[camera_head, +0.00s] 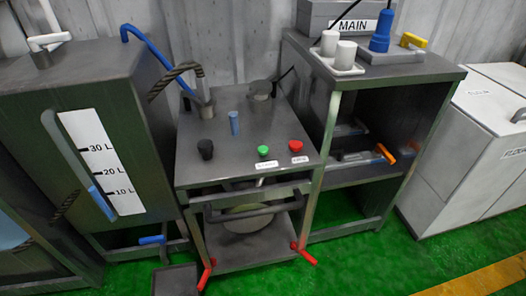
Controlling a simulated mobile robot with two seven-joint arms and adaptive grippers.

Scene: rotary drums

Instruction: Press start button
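A green button (263,150) sits on the front part of the grey metal machine top (240,125) in the middle of the view. A small white label (265,165) lies just in front of it, its text too small to read. A red button (296,146) with its own label (300,159) is to the right of the green one. A black knob (205,149) is to the left. Nothing touches the green button. Neither of my grippers shows in this view.
A tank with a litre scale (103,160) stands left. A shelf unit (420,75) stands right, with white cylinders (345,54) and a box marked MAIN on top. Green floor (365,265) is open in front.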

